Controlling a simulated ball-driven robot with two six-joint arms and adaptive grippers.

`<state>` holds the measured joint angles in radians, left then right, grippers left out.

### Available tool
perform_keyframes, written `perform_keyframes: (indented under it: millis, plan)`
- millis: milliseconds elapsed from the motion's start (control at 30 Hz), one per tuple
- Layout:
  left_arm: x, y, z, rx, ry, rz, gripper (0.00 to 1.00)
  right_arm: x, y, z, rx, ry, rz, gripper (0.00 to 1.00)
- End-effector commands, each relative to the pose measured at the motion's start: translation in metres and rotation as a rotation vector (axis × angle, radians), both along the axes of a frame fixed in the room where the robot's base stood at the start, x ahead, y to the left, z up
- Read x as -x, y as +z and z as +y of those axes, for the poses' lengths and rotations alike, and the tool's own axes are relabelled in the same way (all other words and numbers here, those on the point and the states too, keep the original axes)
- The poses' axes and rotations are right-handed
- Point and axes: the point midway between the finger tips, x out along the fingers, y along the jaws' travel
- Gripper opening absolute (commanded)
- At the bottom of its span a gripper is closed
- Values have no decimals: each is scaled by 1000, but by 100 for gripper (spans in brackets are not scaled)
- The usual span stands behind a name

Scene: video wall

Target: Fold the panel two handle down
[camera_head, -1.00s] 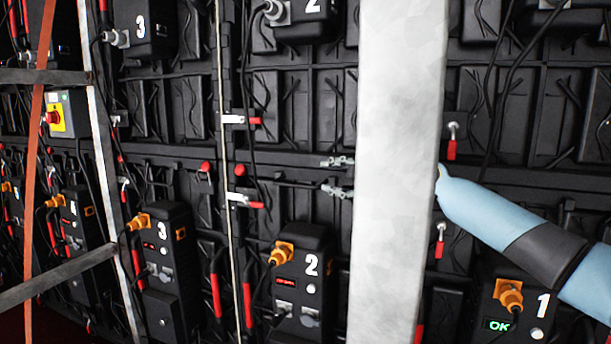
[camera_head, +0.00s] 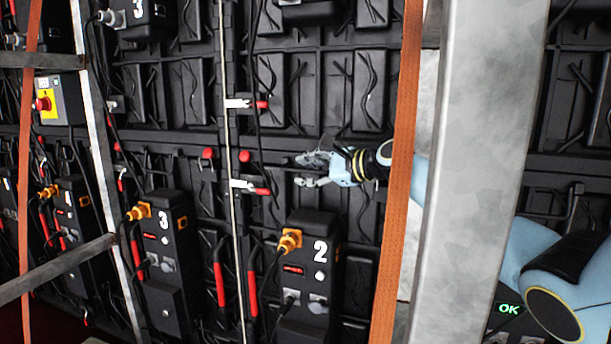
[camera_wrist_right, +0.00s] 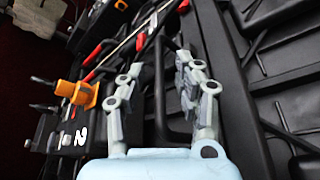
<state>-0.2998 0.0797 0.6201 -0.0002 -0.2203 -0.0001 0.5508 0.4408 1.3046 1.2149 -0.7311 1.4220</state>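The panel two unit (camera_head: 320,250) is a black box with a white "2", an orange plug and a red display, low in the middle of the head view. My right gripper (camera_head: 300,170) is above it, in front of the black panel backs, fingers pointing left. In the right wrist view its grey fingers (camera_wrist_right: 160,62) are apart with nothing clearly held. A black U-shaped bar (camera_wrist_right: 165,105), possibly the handle, shows between and beyond them; I cannot tell whether it touches. The "2" unit (camera_wrist_right: 75,140) is at left there. My left gripper is out of view.
A grey metal post (camera_head: 480,150) and an orange strap (camera_head: 402,150) stand in front of my right arm. Red-tipped latches (camera_head: 245,185) sit left of the gripper. The unit marked 3 (camera_head: 165,250) and a yellow stop-button box (camera_head: 60,103) are farther left.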

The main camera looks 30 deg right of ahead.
Motion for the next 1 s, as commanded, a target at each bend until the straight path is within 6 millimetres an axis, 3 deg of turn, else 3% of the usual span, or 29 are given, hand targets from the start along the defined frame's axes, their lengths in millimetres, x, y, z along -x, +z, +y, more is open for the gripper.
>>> perform_keyframes:
  millis: [367, 600, 1000]
  plan:
    - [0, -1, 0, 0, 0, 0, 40, -6, -1, 3, 2, 0, -1, 32]
    - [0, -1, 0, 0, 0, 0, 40, -6, -1, 3, 1, 0, 0, 1]
    - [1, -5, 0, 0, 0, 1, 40, -5, -4, 2, 16, 1, -13, 0]
